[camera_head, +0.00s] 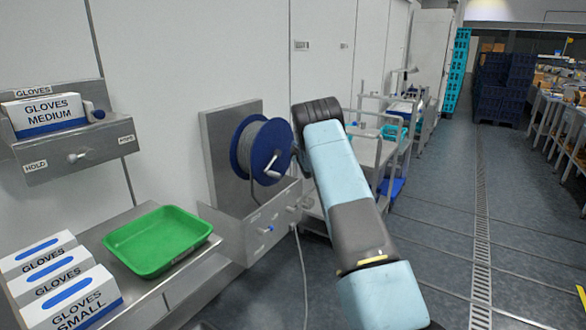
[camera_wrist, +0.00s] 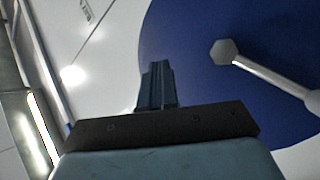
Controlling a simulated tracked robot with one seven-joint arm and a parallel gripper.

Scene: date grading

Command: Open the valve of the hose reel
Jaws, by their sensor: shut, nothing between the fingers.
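The hose reel (camera_head: 243,153) is a blue spool wound with grey hose, on a steel plate against the wall, with a crank on its face. Below it, a steel box (camera_head: 240,238) carries a small blue-tipped fitting (camera_head: 268,229) and a grey knob (camera_head: 292,208); I cannot tell which is the valve. In the wrist view, my gripper (camera_wrist: 157,68) is shut and empty, in front of the reel's blue disc (camera_wrist: 185,35), left of the crank (camera_wrist: 265,75). In the head view my arm hides the gripper. The valve does not show clearly in the wrist view.
At the left, a green tray (camera_head: 120,240) and glove boxes (camera_head: 65,290) sit on a steel shelf; a glove dispenser (camera_head: 75,152) hangs above. A trolley (camera_head: 385,150) stands behind my arm. The floor (camera_head: 430,240) to the right is clear.

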